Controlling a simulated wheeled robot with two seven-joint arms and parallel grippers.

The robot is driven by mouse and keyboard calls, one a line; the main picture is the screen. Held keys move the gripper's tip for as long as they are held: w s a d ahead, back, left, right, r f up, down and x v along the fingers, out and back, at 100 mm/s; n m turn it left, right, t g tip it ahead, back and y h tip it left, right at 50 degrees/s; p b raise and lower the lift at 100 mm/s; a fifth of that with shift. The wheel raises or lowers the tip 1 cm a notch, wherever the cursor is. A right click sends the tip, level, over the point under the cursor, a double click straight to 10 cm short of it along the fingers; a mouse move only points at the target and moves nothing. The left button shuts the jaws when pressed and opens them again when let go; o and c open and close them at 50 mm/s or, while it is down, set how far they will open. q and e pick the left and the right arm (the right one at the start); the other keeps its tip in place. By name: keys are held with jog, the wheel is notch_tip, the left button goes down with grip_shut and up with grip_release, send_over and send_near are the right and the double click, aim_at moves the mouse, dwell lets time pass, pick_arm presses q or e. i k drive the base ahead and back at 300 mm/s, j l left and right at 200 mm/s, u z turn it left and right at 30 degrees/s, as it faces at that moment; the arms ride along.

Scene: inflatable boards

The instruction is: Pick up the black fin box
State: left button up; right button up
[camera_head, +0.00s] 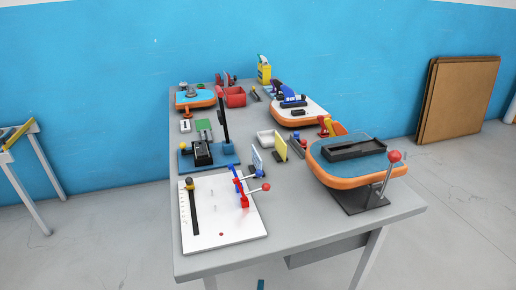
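A long black box-like part (356,149), most likely the black fin box, lies on top of the blue and orange inflatable board (336,172) at the right front of the table. It has a recessed top and lies lengthwise across the board. A smaller dark piece (298,112) lies on the white and orange board (310,117) farther back. Neither of my grippers shows in the head view.
The grey table (290,235) carries many things. A black lever press (203,153) on a blue base stands at left, behind a white panel (219,228) with red and blue clamps. A red-knobbed lever (394,156) rises beside the right board. Brown panels (458,100) lean on the wall.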

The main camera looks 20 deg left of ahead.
aim_at(201, 149)
jog(key=i+j+z, duration=0.1)
jog(key=j+z, duration=1.2)
jog(key=j, duration=0.1)
